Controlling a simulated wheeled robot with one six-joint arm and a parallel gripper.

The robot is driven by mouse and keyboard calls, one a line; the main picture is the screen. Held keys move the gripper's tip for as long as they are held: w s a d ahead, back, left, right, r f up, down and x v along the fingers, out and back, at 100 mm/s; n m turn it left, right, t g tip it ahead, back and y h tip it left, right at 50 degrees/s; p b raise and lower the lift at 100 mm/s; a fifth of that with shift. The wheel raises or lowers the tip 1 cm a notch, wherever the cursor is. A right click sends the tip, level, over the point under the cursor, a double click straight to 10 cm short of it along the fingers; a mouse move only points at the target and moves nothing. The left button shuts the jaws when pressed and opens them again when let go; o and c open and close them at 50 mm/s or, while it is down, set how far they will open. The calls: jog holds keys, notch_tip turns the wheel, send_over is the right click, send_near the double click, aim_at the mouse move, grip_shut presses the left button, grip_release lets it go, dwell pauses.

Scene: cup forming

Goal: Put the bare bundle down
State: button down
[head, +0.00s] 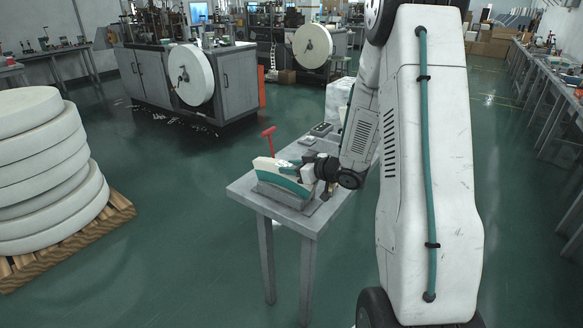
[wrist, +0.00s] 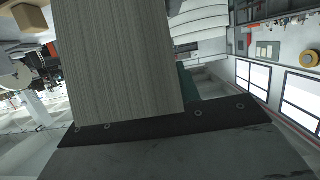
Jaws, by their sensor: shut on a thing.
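The bundle (head: 268,164) is a curved white stack with a teal lower band. It is over the small grey table (head: 245,192) in the head view. In the wrist view the bundle (wrist: 118,60) fills the upper middle as a block of fine parallel sheet edges, with no wrap visible on that face. My gripper (head: 312,172) is at the bundle's right end and shut on it. The fingertips are partly hidden by the bundle and wrist. A grey base lies just under the bundle; I cannot tell whether the bundle touches it.
A red handle (head: 268,141) stands behind the bundle, and a small dark device (head: 321,129) lies at the table's back. Large white rolls (head: 50,165) on a wooden pallet stand at left. A machine (head: 190,80) stands behind. Floor between is clear.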

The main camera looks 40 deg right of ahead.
jog(key=c, duration=1)
grip_release()
jog(key=shift+r, duration=0.1)
jog(key=v, duration=1.2)
notch_tip(320, 180, up, 9)
jog(key=a+m+g+h, duration=0.2)
jog(key=m+g+h, duration=0.15)
jog(key=h, duration=0.55)
jog(key=s+a+r+g+y, duration=0.1)
jog(key=s+a+g, duration=0.2)
jog(key=s+a, duration=0.4)
jog(key=s+a+r+g+y, duration=0.1)
jog(key=s+a+r+g, duration=0.1)
jog(key=s+a, duration=0.5)
jog(key=s+a+r+g+y, duration=0.1)
jog(key=s+a+g+y, duration=0.1)
jog(key=s+a+g, duration=0.2)
jog(key=shift+s+a+r+m, duration=0.1)
jog(key=shift+s+a, duration=0.4)
jog(key=shift+s, duration=0.55)
jog(key=shift+s+a+m, duration=0.1)
jog(key=shift+s+a, duration=0.35)
jog(key=shift+s, duration=0.55)
jog(key=shift+s+a+r+m, duration=0.1)
jog(key=shift+s+a, duration=0.4)
jog(key=shift+s, duration=0.55)
